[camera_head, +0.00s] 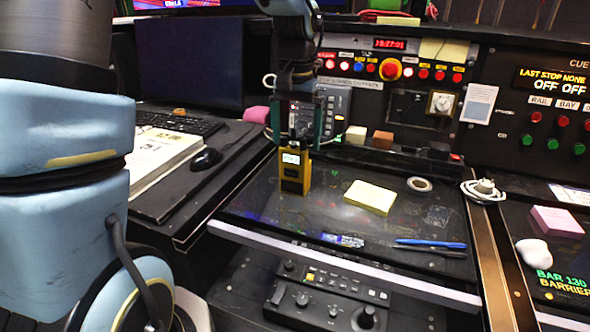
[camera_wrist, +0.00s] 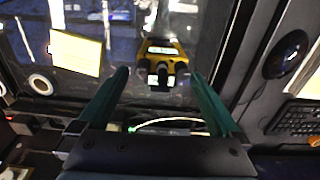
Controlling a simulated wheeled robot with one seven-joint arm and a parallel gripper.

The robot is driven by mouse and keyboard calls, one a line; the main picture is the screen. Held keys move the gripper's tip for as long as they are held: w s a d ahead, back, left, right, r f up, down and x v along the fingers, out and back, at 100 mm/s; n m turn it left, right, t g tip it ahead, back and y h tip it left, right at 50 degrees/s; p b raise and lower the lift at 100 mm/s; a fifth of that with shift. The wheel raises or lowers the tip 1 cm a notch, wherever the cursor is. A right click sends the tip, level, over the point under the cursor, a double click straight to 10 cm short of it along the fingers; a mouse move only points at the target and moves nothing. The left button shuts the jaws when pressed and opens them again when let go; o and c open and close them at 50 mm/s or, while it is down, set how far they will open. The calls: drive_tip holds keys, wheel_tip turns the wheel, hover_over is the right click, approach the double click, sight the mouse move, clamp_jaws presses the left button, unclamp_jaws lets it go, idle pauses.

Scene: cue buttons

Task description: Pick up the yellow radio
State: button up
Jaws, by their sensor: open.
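The yellow radio (camera_head: 294,172) stands upright on the dark glossy desk top, with a small lit screen and a dark top. In the wrist view the radio (camera_wrist: 163,68) shows beyond and between the two green fingers. My gripper (camera_head: 298,138) is above the radio in the head view, with its fingers pointing down on either side of the radio's top. In the wrist view my gripper (camera_wrist: 160,88) is open and nothing is clamped in it. I cannot tell whether a finger touches the radio.
A yellow note pad (camera_head: 370,197) lies right of the radio, with a tape roll (camera_head: 419,184) behind it. Pens (camera_head: 430,246) lie near the front edge. A black mouse (camera_head: 206,159) and keyboard (camera_head: 180,123) are at left. A button panel (camera_head: 400,70) rises behind.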

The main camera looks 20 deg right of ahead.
sight(295, 153)
drive_tip(key=f, duration=0.2)
drive_tip(key=f+p, duration=0.1)
drive_tip(key=f, duration=0.2)
drive_tip(key=shift+s+a, duration=0.1)
drive_tip(key=shift+a, duration=0.1)
drive_tip(key=shift+c, duration=0.4)
drive_tip(key=shift+r, duration=0.1)
drive_tip(key=c, duration=1.2)
drive_tip(key=shift+c, duration=0.6)
drive_tip(key=shift+r, duration=0.1)
